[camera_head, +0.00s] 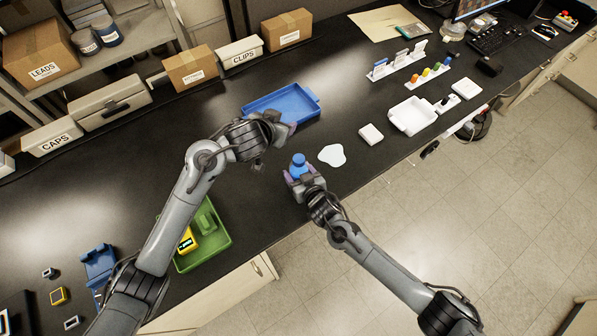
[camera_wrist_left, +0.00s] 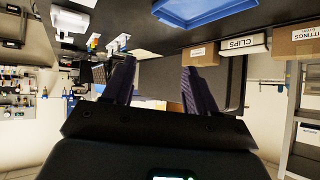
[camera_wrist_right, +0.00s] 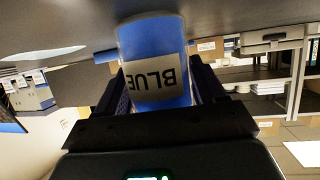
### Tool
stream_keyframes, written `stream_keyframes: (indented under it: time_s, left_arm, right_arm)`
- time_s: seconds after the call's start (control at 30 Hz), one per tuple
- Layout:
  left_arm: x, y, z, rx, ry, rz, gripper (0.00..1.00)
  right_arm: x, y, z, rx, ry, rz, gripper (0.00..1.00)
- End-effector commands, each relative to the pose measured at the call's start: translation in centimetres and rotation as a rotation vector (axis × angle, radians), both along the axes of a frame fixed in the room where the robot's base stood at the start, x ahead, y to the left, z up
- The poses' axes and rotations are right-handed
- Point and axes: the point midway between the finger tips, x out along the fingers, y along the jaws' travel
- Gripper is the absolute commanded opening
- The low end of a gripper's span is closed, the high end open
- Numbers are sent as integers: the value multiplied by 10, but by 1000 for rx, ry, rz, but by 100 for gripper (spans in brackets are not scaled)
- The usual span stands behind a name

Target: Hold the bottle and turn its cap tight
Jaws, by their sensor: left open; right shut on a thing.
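A blue bottle (camera_head: 299,168) stands near the front edge of the black bench in the head view, a rounded blue top on it. My right gripper (camera_head: 301,183) is shut around its body. In the right wrist view the bottle (camera_wrist_right: 160,92) sits between the fingers, its white label reading "BLUE". Whether the blue top is a separate cap, and how it sits, I cannot tell. My left gripper (camera_head: 274,132) is up and to the left of the bottle, apart from it, by the blue tray. In the left wrist view its fingers (camera_wrist_left: 157,85) are spread with nothing between them.
The blue tray (camera_head: 301,98) lies behind the left gripper. A white puddle-like patch (camera_head: 332,155) and a white block (camera_head: 371,134) lie right of the bottle. A green tray (camera_head: 218,252) holding a yellow device is at lower left. Boxes line the back.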

Motion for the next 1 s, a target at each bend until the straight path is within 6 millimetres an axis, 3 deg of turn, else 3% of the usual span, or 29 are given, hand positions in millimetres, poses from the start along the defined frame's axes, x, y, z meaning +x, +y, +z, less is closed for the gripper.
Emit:
stream_keyframes:
  time_s: [0.17, 0.4, 0.67, 1.0]
  left_arm:
    - [-2, -14, 1, 6, 152, 244, 57]
    - [-38, -34, -7, 24, 423, 439, 57]
    - [-68, -50, -10, 34, 596, 505, 57]
    - [-64, -51, -37, 37, 621, 514, 57]
  right_arm:
    - [0, 0, 0, 0, 0, -1, 0]
    - [0, 0, 0, 0, 0, -1, 0]
    - [0, 0, 0, 0, 0, -1, 0]
    - [0, -1, 0, -1, 1, -1, 0]
